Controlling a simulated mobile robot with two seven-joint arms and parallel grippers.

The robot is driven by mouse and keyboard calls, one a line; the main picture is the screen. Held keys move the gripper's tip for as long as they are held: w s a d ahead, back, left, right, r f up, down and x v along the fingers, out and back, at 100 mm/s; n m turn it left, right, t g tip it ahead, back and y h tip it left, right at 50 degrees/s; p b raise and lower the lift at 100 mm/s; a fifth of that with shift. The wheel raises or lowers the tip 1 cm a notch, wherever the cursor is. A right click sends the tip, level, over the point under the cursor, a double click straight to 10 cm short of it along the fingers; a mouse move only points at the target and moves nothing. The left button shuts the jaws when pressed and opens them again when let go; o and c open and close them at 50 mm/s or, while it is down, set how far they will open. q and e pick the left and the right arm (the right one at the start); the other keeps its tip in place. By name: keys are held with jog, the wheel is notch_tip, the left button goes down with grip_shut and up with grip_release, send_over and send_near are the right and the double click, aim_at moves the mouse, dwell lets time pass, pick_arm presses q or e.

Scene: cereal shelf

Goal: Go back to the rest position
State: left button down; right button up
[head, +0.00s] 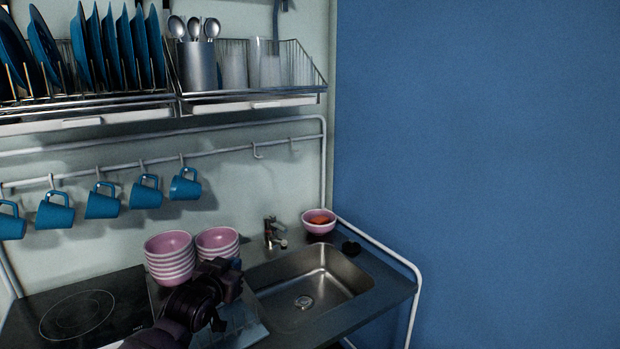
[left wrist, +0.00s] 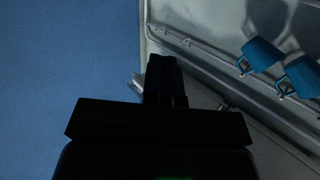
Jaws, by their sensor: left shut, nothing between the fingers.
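My left gripper (head: 229,279) is dark and comes in from the lower left in the head view. It is in front of two stacks of pink bowls and beside the sink's left edge. In the left wrist view its two dark fingers (left wrist: 166,82) are together with nothing between them. My right gripper is in neither view.
Pink bowl stacks (head: 169,257) (head: 217,241) stand left of the tap (head: 274,233) and sink (head: 335,270). Another pink bowl (head: 319,227) is at the back right. A cooktop (head: 78,315) is at left. Blue mugs (head: 102,204) hang below a dish rack (head: 240,95).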

pick_arm(q)
jog(key=s+a+f+y, duration=0.1)
jog(key=s+a+f, duration=0.1)
jog(key=s+f, duration=0.3)
jog(key=s+a+f+n, duration=0.1)
jog(key=s+f, duration=0.3)
jog(key=s, duration=0.4)
jog(key=s+a+f+y+b, duration=0.1)
jog(key=s+a+f, duration=0.2)
jog(key=s+f, duration=0.2)
jog(key=shift+s+a+f+n+y, duration=0.1)
jog(key=shift+s+f+n+y, duration=0.1)
jog(key=shift+s, duration=0.45)
jog(key=shift+s+a+f+n+y, duration=0.1)
jog(key=shift+s+f, duration=0.05)
jog(key=shift+s, duration=0.5)
jog(key=s+a+f+n+g+y, duration=0.1)
jog(key=s+f+g, duration=0.1)
jog(key=s+f, duration=0.4)
jog(key=s+a+f+g, duration=0.2)
jog(key=s+f, duration=0.3)
jog(key=s, duration=0.6)
jog(key=shift+s+a+f+n+y+b, duration=0.2)
jog(key=shift+a+f+n+y+b, duration=0.1)
jog(key=shift+f+n+y+b, duration=0.15)
